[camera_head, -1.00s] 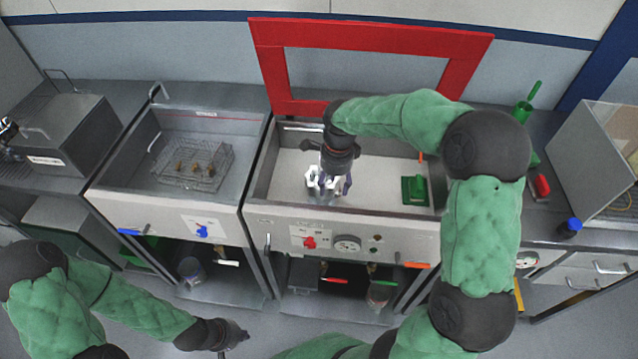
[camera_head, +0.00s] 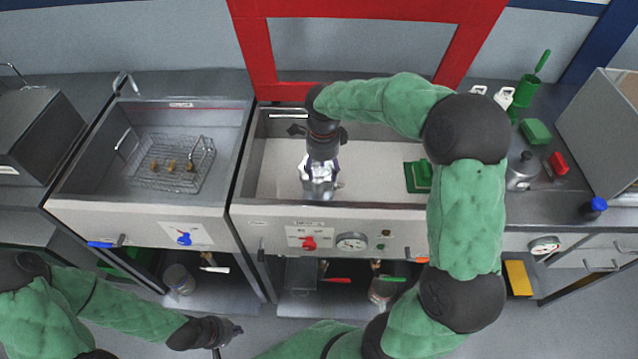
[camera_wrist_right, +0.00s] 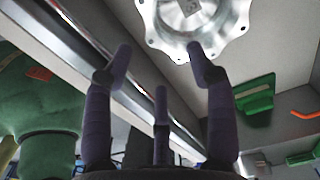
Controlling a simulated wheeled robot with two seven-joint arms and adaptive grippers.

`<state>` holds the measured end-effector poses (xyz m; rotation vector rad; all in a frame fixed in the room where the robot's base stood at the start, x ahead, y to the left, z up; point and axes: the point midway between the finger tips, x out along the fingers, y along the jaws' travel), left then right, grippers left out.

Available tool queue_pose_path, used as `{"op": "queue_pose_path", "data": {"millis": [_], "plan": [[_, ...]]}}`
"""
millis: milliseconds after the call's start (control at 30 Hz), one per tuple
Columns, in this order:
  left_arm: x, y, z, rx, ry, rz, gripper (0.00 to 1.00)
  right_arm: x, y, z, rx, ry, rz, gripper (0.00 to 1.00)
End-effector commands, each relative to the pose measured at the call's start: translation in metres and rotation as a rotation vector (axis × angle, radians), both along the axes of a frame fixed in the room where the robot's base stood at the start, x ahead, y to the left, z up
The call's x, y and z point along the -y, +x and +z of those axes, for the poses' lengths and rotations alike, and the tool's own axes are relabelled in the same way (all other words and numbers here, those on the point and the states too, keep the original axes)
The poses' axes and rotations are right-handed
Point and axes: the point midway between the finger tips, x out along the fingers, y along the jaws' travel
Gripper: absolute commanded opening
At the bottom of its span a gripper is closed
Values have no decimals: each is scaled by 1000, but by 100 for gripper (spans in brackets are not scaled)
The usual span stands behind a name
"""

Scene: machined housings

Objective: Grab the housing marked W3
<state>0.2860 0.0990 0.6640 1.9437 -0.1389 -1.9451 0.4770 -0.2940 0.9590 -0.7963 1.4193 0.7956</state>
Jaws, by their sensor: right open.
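A silver metal housing (camera_head: 318,184) with a scalloped flange sits in the right-hand basin (camera_head: 375,170). In the right wrist view the housing (camera_wrist_right: 222,22) is at the top edge, cut off, with a small pale label whose marking I cannot read. My right gripper (camera_wrist_right: 158,65) is open, its purple fingers spread and empty, pointing toward the housing and apart from it in that view. In the head view my right wrist hides part of the housing. My left gripper (camera_head: 232,332) hangs at the lower left, away from the basins; its fingers are too small to judge.
The left basin holds a wire basket (camera_head: 140,178) with several brass parts. A red frame (camera_head: 370,9) stands behind the right basin. A grey can (camera_head: 522,172) and a red item (camera_head: 558,164) stand on the right counter.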

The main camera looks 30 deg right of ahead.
Motion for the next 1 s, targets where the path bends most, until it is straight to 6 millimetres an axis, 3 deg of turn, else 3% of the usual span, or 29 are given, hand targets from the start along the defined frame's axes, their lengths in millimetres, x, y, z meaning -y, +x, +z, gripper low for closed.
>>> {"op": "queue_pose_path", "data": {"millis": [100, 367, 700, 967, 1000], "plan": [[0, 0, -8, 0, 0, 0, 0, -1, -1, -22, -3, 1, 0, 56], [0, 0, -13, 0, 0, 0, 0, -2, 0, -39, -1, 0, 1, 56], [0, 0, -32, 0, 0, 0, 0, -10, 2, -82, -2, 0, 1, 56], [0, 0, -31, 0, 0, 0, 0, -9, 2, -84, 0, 0, 1, 56], [0, 0, -31, 0, 0, 0, 0, -9, 2, -84, 0, 0, 1, 48]]}}
